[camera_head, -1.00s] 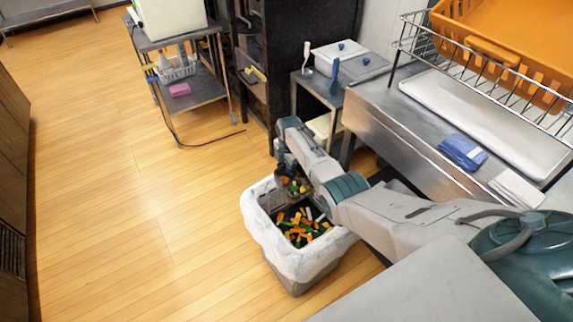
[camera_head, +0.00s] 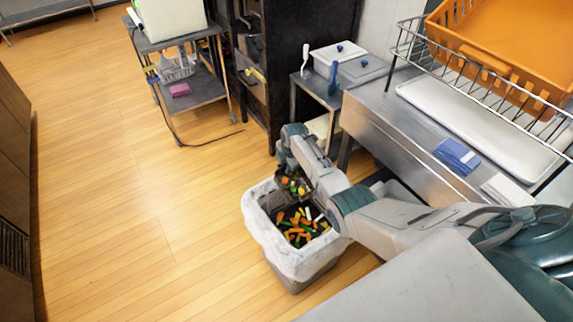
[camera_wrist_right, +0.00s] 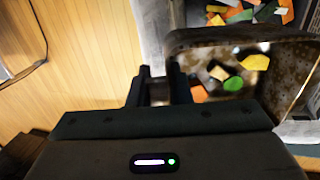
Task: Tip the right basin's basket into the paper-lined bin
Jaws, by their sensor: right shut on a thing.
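My right gripper (camera_wrist_right: 162,88) is shut on the small brown-stained basket (camera_wrist_right: 215,38), gripping its near left side in the right wrist view. Several orange, green, yellow and pale pieces (camera_wrist_right: 235,83) show in the basket. In the head view, the basket is a small dark shape above the back of the bin, partly hidden by my right gripper (camera_head: 296,172). The bin (camera_head: 262,225) is lined with white paper folded over its rim. Many coloured scraps (camera_head: 302,228) lie in it. My left gripper is not in view.
A steel counter (camera_head: 375,120) with a wire rack, orange crate (camera_head: 500,50), white tray (camera_head: 470,112) and blue cloth (camera_head: 457,154) stands right of the bin. A wheeled cart (camera_head: 190,92) is at the back. The wooden floor (camera_head: 130,200) left of the bin is clear.

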